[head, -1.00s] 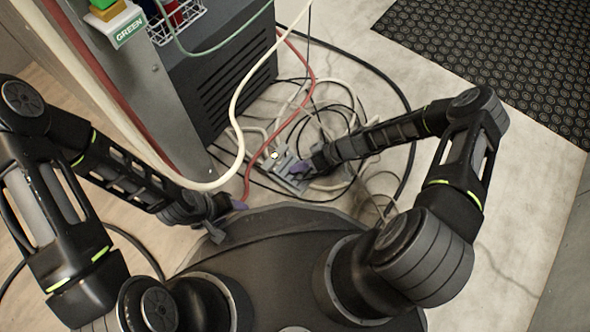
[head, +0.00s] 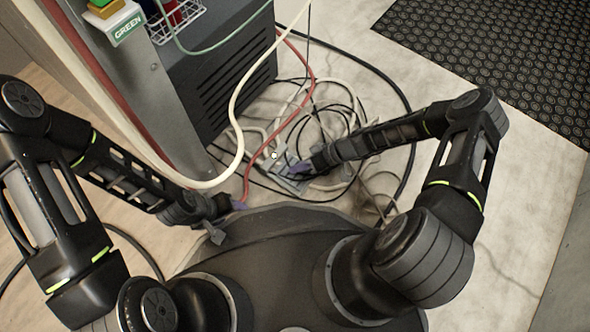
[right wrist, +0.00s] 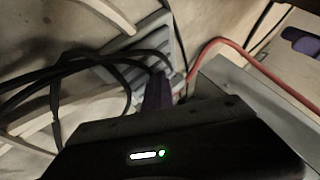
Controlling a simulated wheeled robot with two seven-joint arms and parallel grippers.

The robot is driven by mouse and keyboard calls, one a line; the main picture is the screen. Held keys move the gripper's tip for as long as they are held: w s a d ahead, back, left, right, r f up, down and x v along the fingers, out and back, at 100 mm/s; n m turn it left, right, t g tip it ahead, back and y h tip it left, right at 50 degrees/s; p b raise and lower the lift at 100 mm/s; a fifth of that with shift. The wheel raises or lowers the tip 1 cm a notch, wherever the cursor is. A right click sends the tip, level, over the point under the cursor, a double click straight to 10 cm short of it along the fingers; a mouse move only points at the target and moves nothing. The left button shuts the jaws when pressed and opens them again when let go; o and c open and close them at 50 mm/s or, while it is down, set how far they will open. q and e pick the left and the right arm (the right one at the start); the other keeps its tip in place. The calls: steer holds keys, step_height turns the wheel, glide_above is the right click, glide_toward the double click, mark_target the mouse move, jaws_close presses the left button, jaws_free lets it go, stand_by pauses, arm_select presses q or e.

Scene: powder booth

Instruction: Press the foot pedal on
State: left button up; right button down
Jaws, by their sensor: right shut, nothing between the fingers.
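The grey foot pedal (head: 280,163) lies on the floor among coiled hoses, in front of the dark cabinet. A small pale round spot shows at its far left end. In the right wrist view, the grey ribbed pedal (right wrist: 178,52) is partly covered by black cables. My right gripper (head: 298,171) is shut and empty, with its purple fingertips (right wrist: 158,92) pointing down at the pedal. They overlap it in view; I cannot tell whether they touch it. My left gripper (head: 238,206) hangs low by my base with purple tips; its opening is unclear.
White, black and red hoses (head: 313,62) run around the pedal. The dark vented cabinet (head: 235,85) stands behind at left, with a GREEN label (head: 129,30) on the grey post beside it. A black studded mat (head: 500,60) lies at upper right. Bare floor is at right.

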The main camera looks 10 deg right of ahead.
steer(key=shift+s+d, duration=0.1)
stand_by(0.5)
steer(key=shift+r, duration=0.1)
step_height(320, 180, up, 6)
steer(key=p, duration=0.4)
steer(key=shift+p, duration=0.4)
